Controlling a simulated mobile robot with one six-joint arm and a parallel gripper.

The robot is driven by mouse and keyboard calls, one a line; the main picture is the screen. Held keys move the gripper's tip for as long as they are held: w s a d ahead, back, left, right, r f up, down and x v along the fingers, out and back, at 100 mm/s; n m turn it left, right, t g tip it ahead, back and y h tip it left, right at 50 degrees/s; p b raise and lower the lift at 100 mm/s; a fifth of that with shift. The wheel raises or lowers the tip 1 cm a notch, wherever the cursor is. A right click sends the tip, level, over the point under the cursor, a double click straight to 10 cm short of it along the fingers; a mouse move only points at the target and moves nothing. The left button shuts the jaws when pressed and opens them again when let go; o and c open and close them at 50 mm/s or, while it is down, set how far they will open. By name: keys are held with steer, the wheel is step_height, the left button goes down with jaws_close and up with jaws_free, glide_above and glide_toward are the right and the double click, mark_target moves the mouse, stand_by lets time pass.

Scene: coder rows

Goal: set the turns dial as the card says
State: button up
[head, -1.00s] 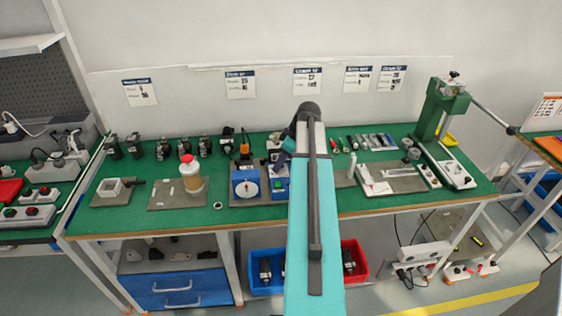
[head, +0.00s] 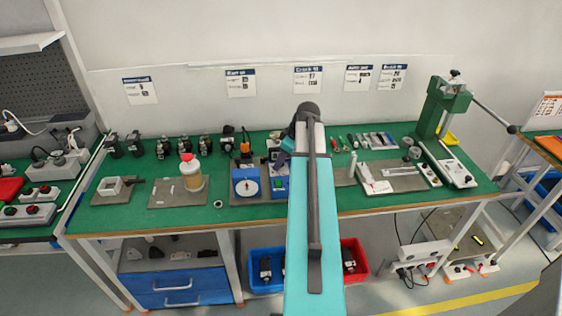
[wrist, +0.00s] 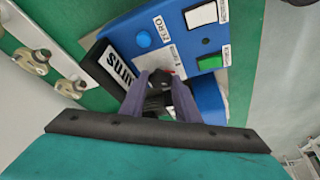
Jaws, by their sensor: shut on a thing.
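My gripper (wrist: 160,90) has its two purple fingers shut on a dark knob, the turns dial (wrist: 158,101). The dial is mostly hidden between the fingers, and I cannot read its setting. It is at a blue box (wrist: 120,28) beside a black label plate (wrist: 120,64) reading "turns". A blue button (wrist: 143,39) marked ZERO and a green button (wrist: 208,61) are on the box.
A second blue box with a white round dial (head: 246,186) stands to the left on the green bench (head: 230,212). Small tools lie right of my arm, and a green press (head: 440,110) stands at the right end.

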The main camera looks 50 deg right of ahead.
steer(key=shift+a, duration=0.1)
steer(key=shift+a+m+h+b, duration=0.1)
steer(key=shift+m+h+b, duration=0.35)
steer(key=shift+m, duration=0.95)
steer(key=shift+m+h, duration=0.55)
steer(key=shift+m, duration=0.75)
steer(key=o, duration=0.8)
steer(key=shift+s+r, duration=0.1)
steer(key=shift+r, duration=0.1)
steer(key=shift+b+v, duration=1.2)
steer(key=shift+v, duration=5.5)
